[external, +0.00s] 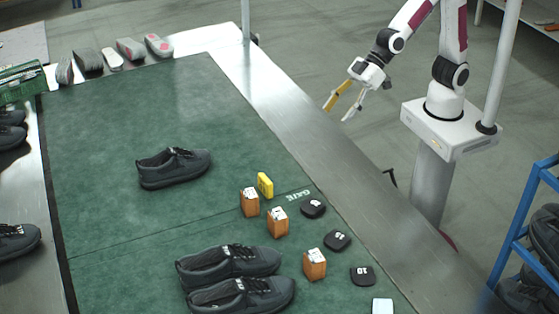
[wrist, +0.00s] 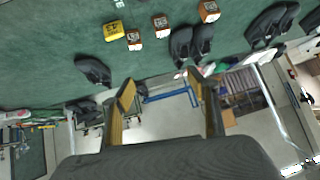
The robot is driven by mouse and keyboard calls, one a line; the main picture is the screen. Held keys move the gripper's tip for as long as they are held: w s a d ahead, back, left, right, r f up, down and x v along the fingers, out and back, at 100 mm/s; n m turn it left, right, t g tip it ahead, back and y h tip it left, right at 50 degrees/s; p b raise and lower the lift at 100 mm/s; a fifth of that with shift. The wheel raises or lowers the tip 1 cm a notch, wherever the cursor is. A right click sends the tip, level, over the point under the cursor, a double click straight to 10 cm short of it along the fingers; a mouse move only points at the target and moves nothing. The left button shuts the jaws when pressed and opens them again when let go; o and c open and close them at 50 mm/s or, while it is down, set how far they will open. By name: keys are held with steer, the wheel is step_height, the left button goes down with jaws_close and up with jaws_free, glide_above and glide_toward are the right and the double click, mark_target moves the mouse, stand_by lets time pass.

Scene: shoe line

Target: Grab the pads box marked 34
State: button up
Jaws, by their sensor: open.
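Three brown boxes with white labelled tops stand on the green mat (external: 110,130) in the external view: one at the back (external: 249,204), one in the middle (external: 277,224) and one at the front (external: 314,266). Their markings are too small to read there. In the wrist view, brown boxes (wrist: 134,41) (wrist: 160,28) (wrist: 209,13) show near the top, with labels too blurred to tell which reads 34. My gripper (external: 335,114) is open and empty, high and well to the right of the boxes. Its two spread fingers also show in the wrist view (wrist: 160,92).
A small yellow block (external: 265,185) stands by the back box; it shows with dark figures in the wrist view (wrist: 113,29). Black marked pads (external: 337,240) lie right of the boxes. A single shoe (external: 174,168) and a pair (external: 230,265) are on the mat. A post (external: 245,22) rises behind.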

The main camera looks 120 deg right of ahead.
steer(key=w+a+f+t, duration=0.2)
steer(key=w+a+f, duration=0.3)
steer(key=w+f, duration=0.6)
steer(key=t+h, duration=0.2)
glide_toward(279, 214)
steer(key=w, duration=0.2)
steer(key=shift+w+a+f+m, duration=0.1)
steer(key=shift+w+f+m, duration=0.2)
steer(key=shift+f, duration=0.15)
steer(key=shift+x, duration=1.25)
steer(key=shift+w+f, duration=0.1)
steer(key=shift+x, duration=2.45)
